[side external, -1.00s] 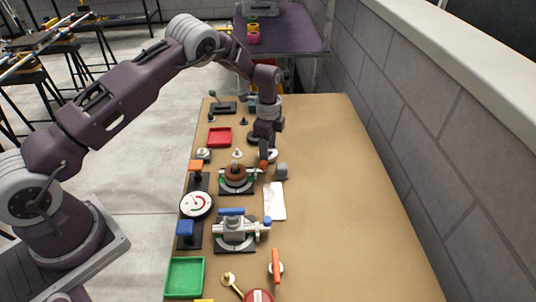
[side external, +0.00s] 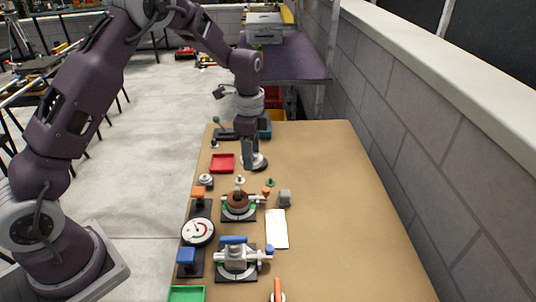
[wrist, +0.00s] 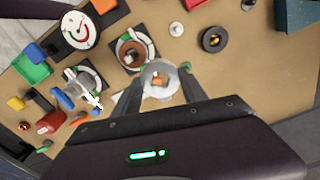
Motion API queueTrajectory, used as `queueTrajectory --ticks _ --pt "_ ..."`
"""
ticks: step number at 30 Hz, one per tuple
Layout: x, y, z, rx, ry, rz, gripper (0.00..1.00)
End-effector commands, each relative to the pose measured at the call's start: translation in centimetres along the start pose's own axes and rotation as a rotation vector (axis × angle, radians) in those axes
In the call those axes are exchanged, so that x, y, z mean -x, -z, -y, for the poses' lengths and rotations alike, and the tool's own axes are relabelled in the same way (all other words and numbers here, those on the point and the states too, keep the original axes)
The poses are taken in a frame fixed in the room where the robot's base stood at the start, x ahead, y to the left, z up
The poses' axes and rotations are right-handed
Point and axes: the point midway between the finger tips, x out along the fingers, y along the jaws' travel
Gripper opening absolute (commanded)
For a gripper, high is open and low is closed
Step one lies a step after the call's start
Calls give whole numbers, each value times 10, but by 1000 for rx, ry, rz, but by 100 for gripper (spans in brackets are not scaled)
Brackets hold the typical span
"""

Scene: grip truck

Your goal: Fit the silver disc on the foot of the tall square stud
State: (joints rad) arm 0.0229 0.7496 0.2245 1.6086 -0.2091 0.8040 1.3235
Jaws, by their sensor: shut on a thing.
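My gripper (wrist: 160,86) is shut on the silver disc (wrist: 149,73), a pale ring with a central hole. Orange-brown shows through the hole. In the side view my gripper (side external: 249,163) points down and the disc (side external: 262,159) shows at its fingertips, off the table. A dark round piece with a light centre (wrist: 213,40) stands up and to the right of the disc in the wrist view, apart from it. It may be the tall square stud's base; I cannot tell the stud's shape. My gripper hides much of that spot in the side view.
A red tray (side external: 222,163) lies left of my gripper. A teal bin (side external: 265,126) is behind. The table's right side is clear.

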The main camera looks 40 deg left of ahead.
Motion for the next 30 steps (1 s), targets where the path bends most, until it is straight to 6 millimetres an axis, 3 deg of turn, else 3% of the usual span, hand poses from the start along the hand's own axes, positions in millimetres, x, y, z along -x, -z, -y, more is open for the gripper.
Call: queueTrajectory --ticks 3,8,21,30 --pt "9 -17 -33 55 -1 -2 7" --pt "10 -28 -54 88 -3 -1 7" --pt "-35 -29 -55 90 -4 0 7" --pt "-39 -28 -54 90 -2 -1 7"
